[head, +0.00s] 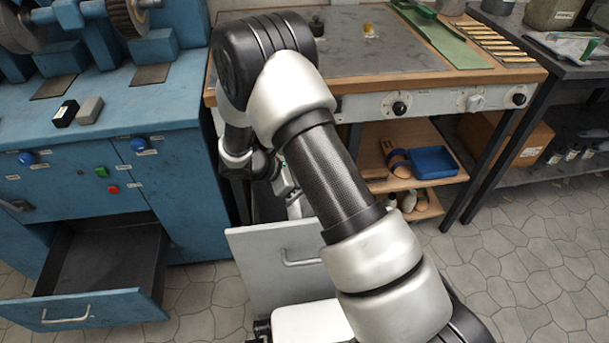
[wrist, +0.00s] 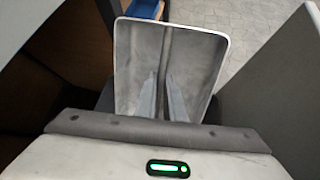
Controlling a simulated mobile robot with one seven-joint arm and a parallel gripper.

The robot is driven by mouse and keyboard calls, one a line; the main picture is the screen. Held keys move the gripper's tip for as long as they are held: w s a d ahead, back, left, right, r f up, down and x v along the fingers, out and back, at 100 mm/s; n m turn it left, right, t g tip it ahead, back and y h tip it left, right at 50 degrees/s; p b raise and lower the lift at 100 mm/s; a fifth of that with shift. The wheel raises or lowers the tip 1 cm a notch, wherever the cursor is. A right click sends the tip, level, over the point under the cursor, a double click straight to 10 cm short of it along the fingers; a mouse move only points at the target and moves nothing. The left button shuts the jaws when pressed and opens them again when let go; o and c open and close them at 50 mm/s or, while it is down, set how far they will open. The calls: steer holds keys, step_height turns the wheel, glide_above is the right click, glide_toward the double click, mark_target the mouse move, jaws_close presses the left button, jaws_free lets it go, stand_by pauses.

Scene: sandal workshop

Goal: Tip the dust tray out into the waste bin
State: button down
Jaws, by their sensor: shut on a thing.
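My gripper (wrist: 163,77) points downward in the wrist view, its two fingers over a light grey, metal-looking scoop-shaped tray (wrist: 205,60). It is shut on this tray, which I take for the dust tray. The tray has a pale rim and a grey inside with a line along its middle. No loose dust can be made out. In the head view my gripper (head: 293,203) is low beside the workbench, mostly behind my arm, just behind a grey front panel with a handle (head: 262,265). Dark surfaces show beside the tray; whether they belong to the waste bin, I cannot tell.
The grey panel also stands close on the right in the wrist view (wrist: 275,95). The workbench (head: 345,95) overhangs on the other side. A blue cabinet has an open, empty drawer (head: 100,255) at left. A blue box (head: 433,162) lies on the bench shelf. Paved floor at right is clear.

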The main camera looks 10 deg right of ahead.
steer(key=y+p, duration=0.1)
steer(key=d+y+p, duration=0.1)
steer(key=y, duration=0.1)
steer(key=y+p, duration=0.1)
steer(key=shift+d+f+m+y, duration=0.25)
steer(key=shift+d+m+y, duration=0.05)
steer(key=shift+d, duration=0.05)
steer(key=a+y+p, duration=0.2)
steer(key=y+p, duration=0.1)
steer(key=shift+r+p, duration=0.2)
steer(key=shift+p, duration=0.1)
steer(key=shift+a+f+y+p, duration=0.2)
steer(key=shift+a+y+p, duration=0.35)
steer(key=shift+y+p, duration=0.6)
